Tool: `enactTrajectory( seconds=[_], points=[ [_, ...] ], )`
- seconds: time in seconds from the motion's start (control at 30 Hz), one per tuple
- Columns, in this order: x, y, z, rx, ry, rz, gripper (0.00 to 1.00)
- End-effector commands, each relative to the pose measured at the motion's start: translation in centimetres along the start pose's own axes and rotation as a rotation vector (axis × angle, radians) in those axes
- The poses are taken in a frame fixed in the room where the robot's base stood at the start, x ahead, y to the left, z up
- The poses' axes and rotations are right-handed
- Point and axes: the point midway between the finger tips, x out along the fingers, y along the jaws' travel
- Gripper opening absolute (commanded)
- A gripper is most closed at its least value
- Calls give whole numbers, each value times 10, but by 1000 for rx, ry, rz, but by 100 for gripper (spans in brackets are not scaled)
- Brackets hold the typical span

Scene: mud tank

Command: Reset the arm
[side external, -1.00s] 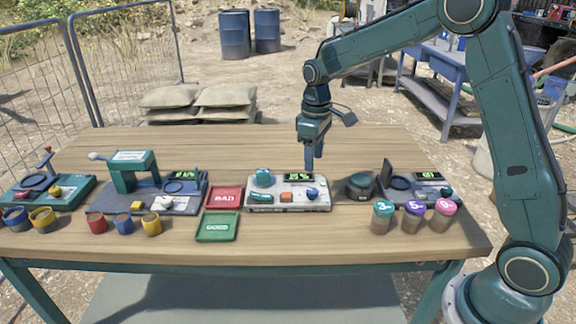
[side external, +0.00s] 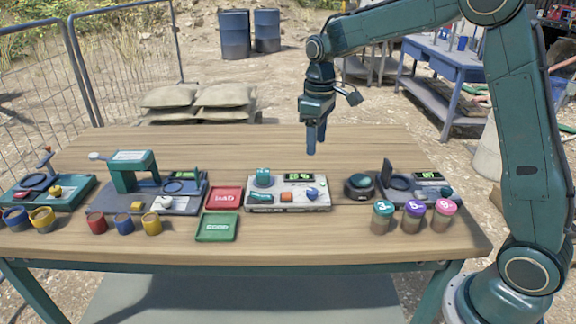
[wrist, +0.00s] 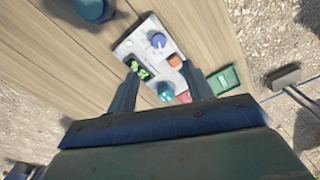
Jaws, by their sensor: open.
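My gripper (side external: 312,140) hangs above the back middle of the wooden table, pointing down. It is open and empty. In the wrist view its two fingers (wrist: 160,92) stand apart, with a grey control box (wrist: 152,50) seen between and beyond them. That box (side external: 262,205) sits on the table below and in front of my gripper, apart from it. It carries a lit green display, a teal knob, an orange button and a blue knob.
A dark round button (side external: 359,184) sits right of the box, then a device with a raised lid (side external: 398,186) and three lidded jars (side external: 413,216). Red (side external: 223,198) and green (side external: 216,228) trays lie left. Further left stand a teal press (side external: 135,172) and several small cups (side external: 96,222). The table's back is clear.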

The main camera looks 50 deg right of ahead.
Motion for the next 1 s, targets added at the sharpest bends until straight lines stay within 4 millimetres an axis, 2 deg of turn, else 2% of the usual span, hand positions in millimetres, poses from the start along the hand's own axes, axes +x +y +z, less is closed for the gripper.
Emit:
enactTrajectory(
  seconds=[0.27,0.6,1.0],
  points=[
    [-35,-20,28,41,60,26,51],
    [-76,-53,82,117,159,58,51],
    [-97,-91,150,205,282,80,51]
  ],
)
